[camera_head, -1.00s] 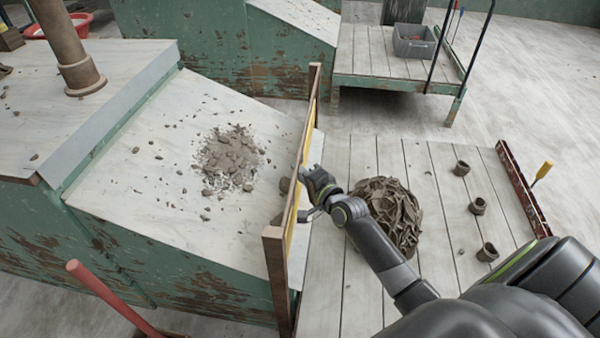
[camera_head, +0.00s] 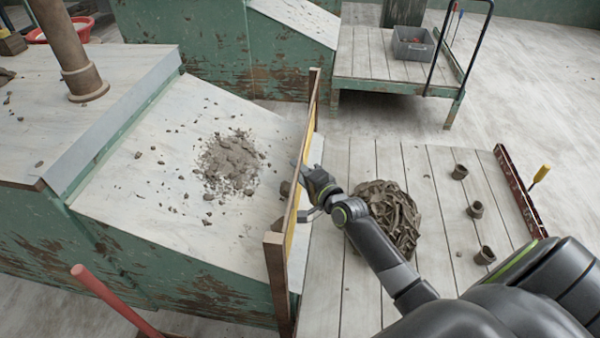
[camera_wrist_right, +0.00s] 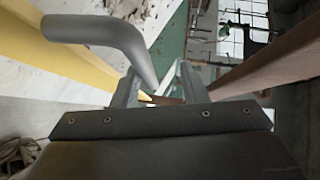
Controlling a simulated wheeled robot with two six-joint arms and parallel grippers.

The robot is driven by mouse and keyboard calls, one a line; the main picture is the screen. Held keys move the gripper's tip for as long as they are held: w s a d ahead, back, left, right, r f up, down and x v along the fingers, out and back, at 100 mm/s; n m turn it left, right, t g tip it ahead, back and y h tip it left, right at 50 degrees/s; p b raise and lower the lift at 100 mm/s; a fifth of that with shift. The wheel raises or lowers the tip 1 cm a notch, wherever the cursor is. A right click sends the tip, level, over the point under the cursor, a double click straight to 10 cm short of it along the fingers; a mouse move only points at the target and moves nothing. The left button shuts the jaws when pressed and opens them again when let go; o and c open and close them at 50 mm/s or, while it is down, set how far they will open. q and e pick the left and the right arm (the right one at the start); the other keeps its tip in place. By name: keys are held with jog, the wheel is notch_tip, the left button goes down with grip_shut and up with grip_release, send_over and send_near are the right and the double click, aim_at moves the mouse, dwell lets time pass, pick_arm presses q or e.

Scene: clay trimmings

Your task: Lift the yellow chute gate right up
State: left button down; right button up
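The yellow chute gate (camera_head: 292,215) stands between wooden posts at the low end of the pale sloped chute (camera_head: 150,205). It is seen nearly edge-on in the head view, and its lower edge is hidden. In the right wrist view its yellow panel (camera_wrist_right: 85,65) is at the left, with a bent grey handle (camera_wrist_right: 105,33) in front. My right gripper (camera_wrist_right: 160,90) is at the handle on the gate's right side. A gap shows between its fingers, with the handle's bend near the left finger. I see no firm grip. My left gripper is not in view.
Clay trimmings (camera_head: 230,163) lie on the chute. A heap of clay strips (camera_head: 385,215) and several small clay cups (camera_head: 475,210) sit on the plank platform (camera_head: 345,290) right of the gate. A red-handled tool (camera_head: 110,295) leans at lower left. A cart (camera_head: 365,60) stands behind.

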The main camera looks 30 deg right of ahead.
jog(key=shift+s+r, duration=0.1)
jog(key=shift+r, duration=0.05)
